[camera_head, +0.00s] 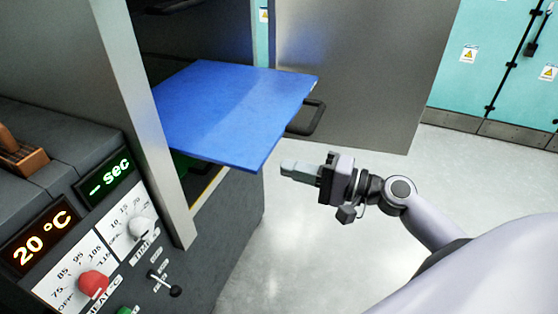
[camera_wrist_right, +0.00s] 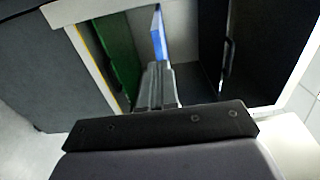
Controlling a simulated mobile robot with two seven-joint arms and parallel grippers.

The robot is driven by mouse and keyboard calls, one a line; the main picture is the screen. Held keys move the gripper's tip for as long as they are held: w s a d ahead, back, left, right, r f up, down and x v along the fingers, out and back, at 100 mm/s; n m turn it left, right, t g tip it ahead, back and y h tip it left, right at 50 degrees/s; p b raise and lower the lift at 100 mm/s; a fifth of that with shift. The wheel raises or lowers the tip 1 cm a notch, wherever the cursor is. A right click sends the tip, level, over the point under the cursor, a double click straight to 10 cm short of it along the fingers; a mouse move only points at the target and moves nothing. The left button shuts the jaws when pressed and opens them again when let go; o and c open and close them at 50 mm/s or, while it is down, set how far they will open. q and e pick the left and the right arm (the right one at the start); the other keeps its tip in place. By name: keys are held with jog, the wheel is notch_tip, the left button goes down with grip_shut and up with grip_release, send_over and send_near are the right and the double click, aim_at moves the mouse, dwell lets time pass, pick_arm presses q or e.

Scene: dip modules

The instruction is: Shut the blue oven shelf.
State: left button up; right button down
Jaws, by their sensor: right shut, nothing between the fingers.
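The blue oven shelf (camera_head: 235,110) sticks out of the oven opening in the head view, lying flat with its front corner over the floor. A black handle (camera_head: 308,118) shows at its right edge. In the right wrist view, a narrow blue strip of the shelf (camera_wrist_right: 158,38) shows beyond the fingers. My right gripper (camera_head: 284,168) is shut and empty, just right of and below the shelf's front corner, apparently apart from it. Its fingers also show in the right wrist view (camera_wrist_right: 157,72). My left gripper is not in view.
The grey oven door (camera_head: 365,75) stands open behind the shelf. A control panel (camera_head: 95,245) with displays, a red knob (camera_head: 93,284) and a small lever (camera_head: 165,284) is at the lower left. A green surface (camera_wrist_right: 118,50) lies below the shelf. Open floor (camera_head: 300,260) is clear around my right gripper.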

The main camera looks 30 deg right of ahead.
aim_at(264, 162)
jog(key=x, duration=0.3)
jog(key=shift+p, duration=0.35)
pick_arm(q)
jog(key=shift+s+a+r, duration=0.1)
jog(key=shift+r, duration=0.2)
pick_arm(e)
jog(key=shift+w+a, duration=0.15)
jog(key=shift+a, duration=0.05)
jog(key=shift+w, duration=0.1)
